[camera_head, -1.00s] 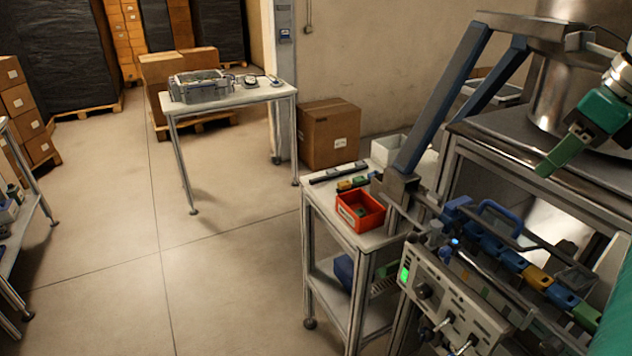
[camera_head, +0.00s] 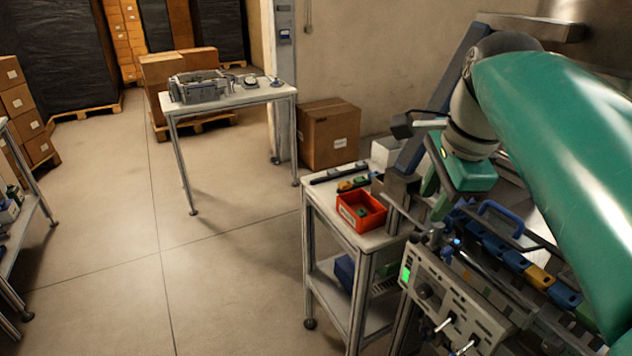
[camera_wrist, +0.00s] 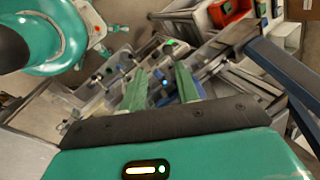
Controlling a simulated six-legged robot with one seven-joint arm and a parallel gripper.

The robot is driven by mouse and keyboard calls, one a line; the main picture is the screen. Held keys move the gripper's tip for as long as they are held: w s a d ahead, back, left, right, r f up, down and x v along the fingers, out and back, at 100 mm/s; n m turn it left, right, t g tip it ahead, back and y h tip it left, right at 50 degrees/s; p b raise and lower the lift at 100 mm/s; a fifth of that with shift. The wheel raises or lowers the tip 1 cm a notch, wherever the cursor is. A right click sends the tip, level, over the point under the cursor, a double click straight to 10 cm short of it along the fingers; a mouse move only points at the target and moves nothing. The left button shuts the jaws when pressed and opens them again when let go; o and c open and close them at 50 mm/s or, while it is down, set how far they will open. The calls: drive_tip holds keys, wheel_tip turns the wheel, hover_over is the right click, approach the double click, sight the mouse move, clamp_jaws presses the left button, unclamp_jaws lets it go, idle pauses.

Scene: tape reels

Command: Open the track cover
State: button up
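The track (camera_head: 503,256) on the machine at right holds a row of blue, yellow and green blocks. A blue arched handle (camera_head: 501,214) stands over it, apparently on the track cover; the cover's panel is hard to make out. My gripper (camera_head: 436,196) is above the left end of the track, left of the handle, touching nothing that I can see. In the wrist view my gripper (camera_wrist: 161,86) has its two green fingers apart with nothing held. A small blue-lit part shows beyond and between them. My arm hides part of the machine.
A control box (camera_head: 452,305) with a green light and switches fronts the machine. A slanted blue post (camera_head: 462,68) rises close to my gripper. A side table holds a red-orange bin (camera_head: 362,214) and a white bin (camera_head: 386,151).

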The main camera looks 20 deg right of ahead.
drive_tip(key=w+a+f+n, duration=0.1)
drive_tip(key=a+f+n, duration=0.3)
drive_tip(key=a+n, duration=0.2)
drive_tip(key=shift+w+a+h, duration=0.3)
drive_tip(key=shift+w+a, duration=0.05)
drive_tip(key=shift+r, duration=0.1)
